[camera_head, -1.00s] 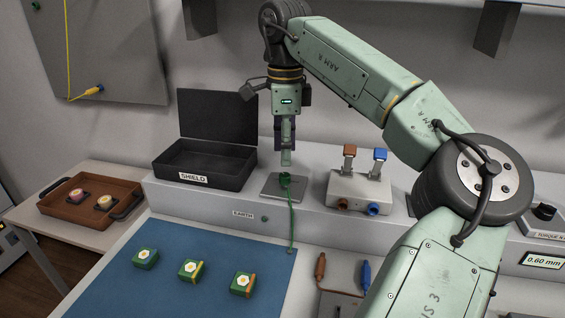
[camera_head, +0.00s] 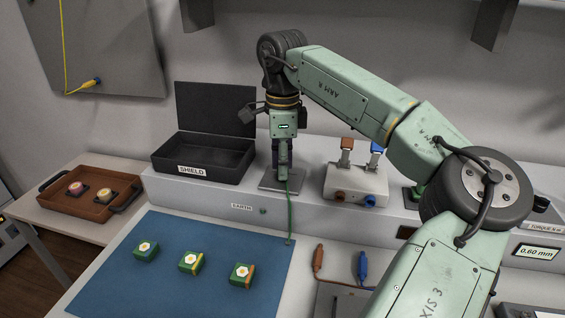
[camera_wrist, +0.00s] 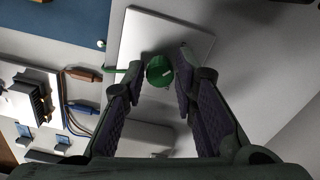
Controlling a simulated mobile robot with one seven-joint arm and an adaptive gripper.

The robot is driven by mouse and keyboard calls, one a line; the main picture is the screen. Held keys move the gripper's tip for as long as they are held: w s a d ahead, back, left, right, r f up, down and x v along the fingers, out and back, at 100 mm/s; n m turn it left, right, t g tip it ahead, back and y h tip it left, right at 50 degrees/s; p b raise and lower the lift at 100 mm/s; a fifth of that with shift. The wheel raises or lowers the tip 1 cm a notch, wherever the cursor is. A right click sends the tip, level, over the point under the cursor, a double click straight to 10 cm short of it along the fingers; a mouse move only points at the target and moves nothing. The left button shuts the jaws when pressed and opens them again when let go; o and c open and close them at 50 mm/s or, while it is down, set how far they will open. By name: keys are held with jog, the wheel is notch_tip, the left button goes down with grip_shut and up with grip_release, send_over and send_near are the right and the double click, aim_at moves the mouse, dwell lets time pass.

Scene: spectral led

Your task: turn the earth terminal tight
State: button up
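The earth terminal is a round green knob (camera_wrist: 159,71) on a light grey metal plate (camera_wrist: 195,40), with a green wire running off it. In the wrist view it lies between the tips of my gripper (camera_wrist: 165,72), which stand apart on either side of it. A gap shows beside the knob, so my gripper is open around it. In the head view my gripper (camera_head: 282,176) points straight down over the plate (camera_head: 268,184) and hides the knob. The green wire (camera_head: 289,215) hangs down the front of the bench ledge beside the EARTH label (camera_head: 242,206).
A black SHIELD box (camera_head: 205,160) with a raised lid stands left of my gripper. A grey block (camera_head: 355,184) with orange and blue levers stands close on the right. Three green blocks lie on the blue mat (camera_head: 215,250). A brown tray (camera_head: 60,205) is at far left.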

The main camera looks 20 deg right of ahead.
grip_shut()
jog(key=shift+m, duration=0.4)
jog(key=m+b, duration=0.1)
jog(key=m, duration=0.7)
jog(key=shift+b, duration=0.4)
jog(key=m+b, duration=0.1)
jog(key=m, duration=0.4)
jog(key=shift+w+m, duration=0.1)
jog(key=shift+m, duration=0.3)
jog(key=m+b, duration=0.1)
jog(key=m, duration=0.4)
jog(key=shift+m, duration=0.3)
